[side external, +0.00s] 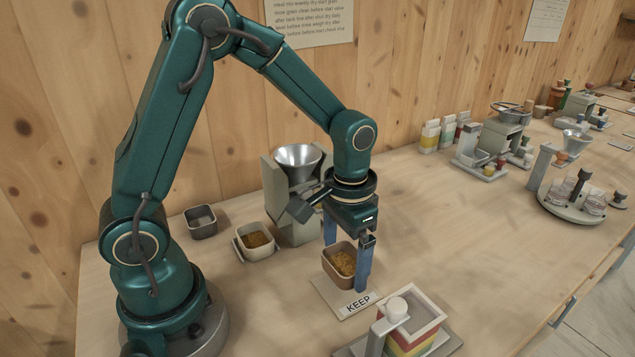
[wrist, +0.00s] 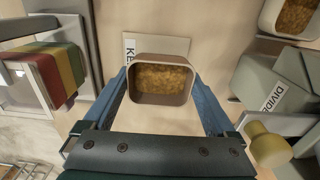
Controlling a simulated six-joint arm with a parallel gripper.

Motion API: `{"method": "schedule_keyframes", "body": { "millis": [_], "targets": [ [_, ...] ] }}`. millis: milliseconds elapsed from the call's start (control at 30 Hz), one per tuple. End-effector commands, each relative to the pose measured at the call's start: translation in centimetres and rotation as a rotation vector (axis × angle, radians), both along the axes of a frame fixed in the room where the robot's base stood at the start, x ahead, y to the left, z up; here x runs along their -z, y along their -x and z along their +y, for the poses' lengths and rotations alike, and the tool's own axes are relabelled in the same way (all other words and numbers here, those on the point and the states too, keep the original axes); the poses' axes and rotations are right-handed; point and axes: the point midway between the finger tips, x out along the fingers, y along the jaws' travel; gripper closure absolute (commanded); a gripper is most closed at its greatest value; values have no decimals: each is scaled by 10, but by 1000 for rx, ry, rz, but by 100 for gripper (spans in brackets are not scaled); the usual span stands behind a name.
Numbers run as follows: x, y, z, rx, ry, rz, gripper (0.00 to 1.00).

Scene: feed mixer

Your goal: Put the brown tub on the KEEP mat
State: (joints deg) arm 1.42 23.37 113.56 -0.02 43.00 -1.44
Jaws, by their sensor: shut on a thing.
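The brown tub (side external: 338,264) holds yellow-brown grain and is upright between my gripper's blue fingers. In the wrist view the tub (wrist: 161,98) sits between the two fingers. My gripper (side external: 347,262) is shut on it, pointing down; it also shows in the wrist view (wrist: 165,100). The KEEP mat (side external: 345,306) is a pale square on the table, its printed word at the front edge. The tub is over the mat's back part. I cannot tell whether its base touches the mat. In the wrist view the tub hides part of the mat (wrist: 130,45).
A grey hopper with a metal funnel (side external: 298,160) stands behind the tub. A white tub of grain (side external: 256,240) and a dark grey tub (side external: 201,221) are to its left. A box with coloured layers (side external: 412,325) stands close in front.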

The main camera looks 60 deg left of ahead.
Motion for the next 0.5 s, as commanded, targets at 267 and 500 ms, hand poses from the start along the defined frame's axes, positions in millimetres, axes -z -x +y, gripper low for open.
{"method": "schedule_keyframes", "body": {
  "millis": [267, 500],
  "targets": [
    [26, 0, 0, 0, 0, 1, 68],
    [26, 0, 0, 0, 0, 0, 68]
  ]
}}
